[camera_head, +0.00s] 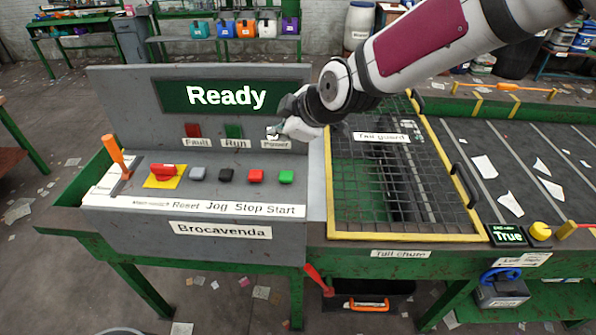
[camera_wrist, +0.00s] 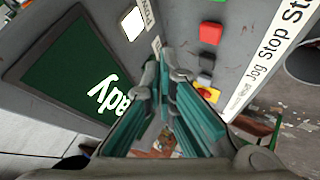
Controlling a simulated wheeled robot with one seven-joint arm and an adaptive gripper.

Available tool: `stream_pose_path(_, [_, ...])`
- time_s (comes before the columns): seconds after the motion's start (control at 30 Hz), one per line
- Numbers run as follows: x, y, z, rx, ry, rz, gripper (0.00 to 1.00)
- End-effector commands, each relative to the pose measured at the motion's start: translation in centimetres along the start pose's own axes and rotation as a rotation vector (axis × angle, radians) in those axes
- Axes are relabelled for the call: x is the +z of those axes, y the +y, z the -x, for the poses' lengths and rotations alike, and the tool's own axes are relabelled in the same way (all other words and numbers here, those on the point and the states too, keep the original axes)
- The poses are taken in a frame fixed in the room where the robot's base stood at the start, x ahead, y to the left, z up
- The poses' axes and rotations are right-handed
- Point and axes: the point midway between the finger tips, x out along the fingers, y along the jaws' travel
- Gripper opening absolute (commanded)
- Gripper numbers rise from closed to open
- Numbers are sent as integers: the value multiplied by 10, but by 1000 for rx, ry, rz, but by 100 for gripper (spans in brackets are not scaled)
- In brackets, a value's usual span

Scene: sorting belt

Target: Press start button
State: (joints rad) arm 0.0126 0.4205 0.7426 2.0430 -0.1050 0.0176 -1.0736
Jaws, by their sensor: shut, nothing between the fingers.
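The start button is a small green button (camera_head: 286,177) at the right end of the button row on the grey control panel (camera_head: 228,182), above the printed word "Start". My gripper (camera_head: 274,132) is shut and empty. In the head view it is in front of the upright panel near the "Power" label, above and slightly left of the green button, and apart from it. In the wrist view my fingers (camera_wrist: 163,78) point at the panel, with the red stop button (camera_wrist: 211,33) to their right. The green button is not clearly visible there.
Black, grey and red-on-yellow controls (camera_head: 163,172) sit left of the red stop button (camera_head: 256,176). An orange lever (camera_head: 117,155) stands at the left end. A screen (camera_head: 213,96) reads "Ready". A mesh tail guard (camera_head: 395,175) and the belt (camera_head: 510,160) lie to the right.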

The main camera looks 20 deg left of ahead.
Motion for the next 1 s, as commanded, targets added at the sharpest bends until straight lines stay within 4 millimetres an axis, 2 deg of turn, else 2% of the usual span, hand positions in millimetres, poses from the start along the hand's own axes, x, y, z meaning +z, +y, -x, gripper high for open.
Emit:
stream_pose_path(0.37, [4, -2, -4, -1, -2, -1, 0])
stream_pose_path(1.0, [42, -39, -56, -2, -3, -1, 0])
